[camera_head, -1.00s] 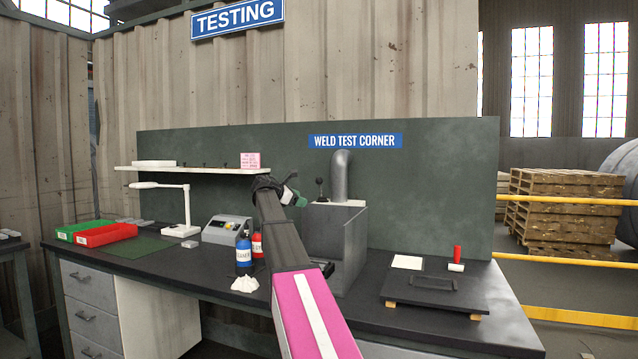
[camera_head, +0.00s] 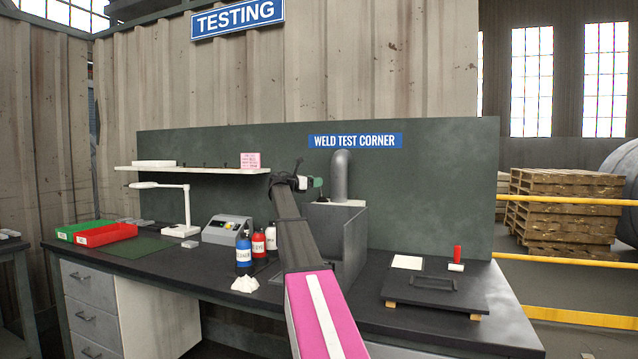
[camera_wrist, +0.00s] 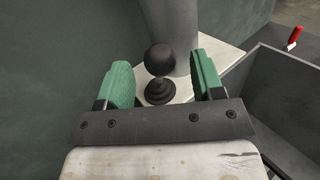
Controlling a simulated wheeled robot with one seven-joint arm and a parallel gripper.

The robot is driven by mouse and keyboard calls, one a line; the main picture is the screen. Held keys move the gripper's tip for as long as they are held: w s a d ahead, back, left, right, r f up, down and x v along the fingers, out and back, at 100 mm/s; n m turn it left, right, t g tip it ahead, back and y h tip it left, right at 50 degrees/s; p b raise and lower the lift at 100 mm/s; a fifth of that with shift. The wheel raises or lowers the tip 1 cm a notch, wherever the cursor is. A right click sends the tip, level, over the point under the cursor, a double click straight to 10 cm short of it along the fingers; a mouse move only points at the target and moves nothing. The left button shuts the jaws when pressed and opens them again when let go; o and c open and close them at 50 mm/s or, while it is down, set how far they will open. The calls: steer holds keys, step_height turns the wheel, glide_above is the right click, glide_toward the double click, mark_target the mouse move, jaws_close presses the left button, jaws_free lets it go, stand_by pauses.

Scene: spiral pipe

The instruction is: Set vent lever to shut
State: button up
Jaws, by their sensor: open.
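The vent lever (camera_wrist: 159,62) is a black ball knob on a short stem with a dark round base. It stands on the light top plate beside the grey vent pipe, which shows in the wrist view (camera_wrist: 170,25) and in the head view (camera_head: 341,175). My gripper (camera_wrist: 160,82) has green fingers that are open, one on each side of the lever in the picture. I cannot tell whether they touch it.
The grey open box (camera_head: 354,240) is below the pipe. Bottles (camera_head: 244,255) stand left of my arm on the dark bench (camera_head: 200,275). A shelf (camera_head: 215,171) is at the left on the back panel. A dark plate (camera_head: 432,292) lies at the right.

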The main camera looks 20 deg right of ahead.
steer(key=shift+w+d, duration=0.15)
steer(key=shift+d, duration=0.55)
steer(key=shift+w+d, duration=0.1)
steer(key=shift+d, duration=0.6)
jaws_close()
steer(key=shift+w+d+r+n+g+y, duration=0.3)
steer(key=shift+w+d+r+y, duration=0.05)
steer(key=shift+w+d+y, duration=0.15)
steer(key=shift+w+d+r+n+y, duration=0.15)
steer(key=shift+w+d+n+y, duration=0.25)
steer(key=shift+w+d+y, duration=0.15)
steer(key=shift+w+d, duration=0.3)
